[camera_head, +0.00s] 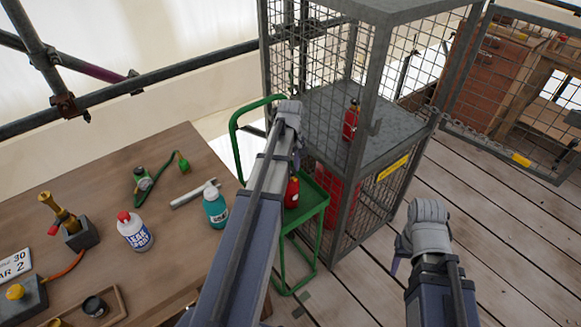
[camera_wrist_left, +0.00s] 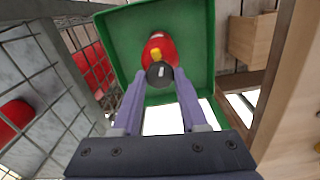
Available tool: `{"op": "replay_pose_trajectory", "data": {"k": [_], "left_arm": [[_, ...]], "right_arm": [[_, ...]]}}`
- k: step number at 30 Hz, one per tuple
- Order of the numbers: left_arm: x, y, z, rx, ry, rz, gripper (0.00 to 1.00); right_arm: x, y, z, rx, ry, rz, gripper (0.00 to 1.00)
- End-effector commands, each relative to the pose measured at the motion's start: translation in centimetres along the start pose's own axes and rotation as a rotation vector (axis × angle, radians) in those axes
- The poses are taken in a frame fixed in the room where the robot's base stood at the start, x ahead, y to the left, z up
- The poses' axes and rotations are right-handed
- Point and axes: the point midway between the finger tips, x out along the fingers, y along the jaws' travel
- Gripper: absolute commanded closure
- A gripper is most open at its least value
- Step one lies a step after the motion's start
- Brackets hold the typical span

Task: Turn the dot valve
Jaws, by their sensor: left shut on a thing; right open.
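A small red cylinder (camera_head: 291,193) stands on a green trolley (camera_head: 314,196); the wrist of my left arm partly hides it. In the left wrist view the red cylinder (camera_wrist_left: 168,46) has a yellow part and a dark round knob (camera_wrist_left: 159,75) on top. My left gripper (camera_wrist_left: 158,80) has its purple fingers on either side of this knob and is shut on it. In the head view my left gripper (camera_head: 297,160) is mostly hidden by its own wrist. I cannot make out a dot mark on the knob. My right gripper (camera_head: 394,265) is open, away to the right over the floor.
A wire mesh cage (camera_head: 375,75) stands right behind the trolley, with another red cylinder (camera_head: 351,120) on its shelf. The plank floor at right is clear.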

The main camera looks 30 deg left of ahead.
Motion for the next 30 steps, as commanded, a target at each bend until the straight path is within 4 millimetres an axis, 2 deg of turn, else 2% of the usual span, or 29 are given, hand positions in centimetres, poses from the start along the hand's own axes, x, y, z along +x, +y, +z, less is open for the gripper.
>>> {"op": "replay_pose_trajectory", "data": {"k": [30], "left_arm": [[0.0, -0.01, 0.0, 0.931, 0.0, 0.0, 1.0]], "right_arm": [[0.0, 0.0, 0.0, 0.0, 0.0, 0.0, 0.5]]}}
